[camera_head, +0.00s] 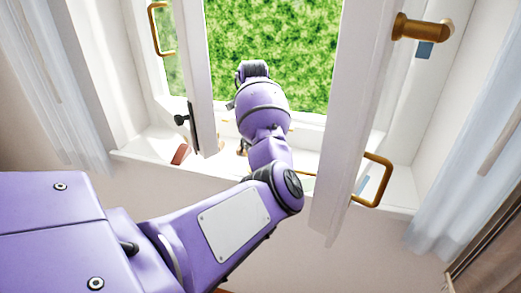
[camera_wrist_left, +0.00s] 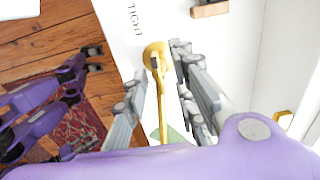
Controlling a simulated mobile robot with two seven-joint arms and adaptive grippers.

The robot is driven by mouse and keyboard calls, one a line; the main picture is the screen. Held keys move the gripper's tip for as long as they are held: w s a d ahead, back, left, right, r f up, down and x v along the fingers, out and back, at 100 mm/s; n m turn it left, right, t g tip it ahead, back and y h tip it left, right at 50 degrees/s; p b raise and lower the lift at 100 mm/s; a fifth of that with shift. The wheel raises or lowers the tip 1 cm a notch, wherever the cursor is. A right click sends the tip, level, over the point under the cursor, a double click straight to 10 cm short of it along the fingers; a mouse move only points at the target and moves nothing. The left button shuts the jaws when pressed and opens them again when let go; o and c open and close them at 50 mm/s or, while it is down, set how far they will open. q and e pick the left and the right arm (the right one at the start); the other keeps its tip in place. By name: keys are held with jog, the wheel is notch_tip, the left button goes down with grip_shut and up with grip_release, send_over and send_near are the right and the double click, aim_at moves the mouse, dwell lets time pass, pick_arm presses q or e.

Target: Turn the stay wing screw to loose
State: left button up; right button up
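The brass stay (camera_wrist_left: 163,115) shows in the left wrist view as a thin bar with a round brass head (camera_wrist_left: 150,49) and a dark narrow piece on it, at the white sill. The lettering "TIGHT" is printed on the white surface beside the head. My left gripper (camera_wrist_left: 158,62) is open, with one grey finger on each side of the brass part; I cannot tell whether either finger touches it. In the head view my left arm reaches over the sill and hides the gripper; only a small brass bit (camera_head: 243,147) shows beside it.
The window sash (camera_head: 350,120) stands open at the right with a brass handle (camera_head: 378,180). Another sash (camera_head: 192,70) with a dark knob (camera_head: 181,120) stands at the left. A reddish object (camera_head: 181,154) lies on the sill. Curtains hang at both sides.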

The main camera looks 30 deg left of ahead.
pick_arm(q)
jog(key=shift+f, duration=0.15)
jog(key=shift+s, duration=0.15)
grip_shut()
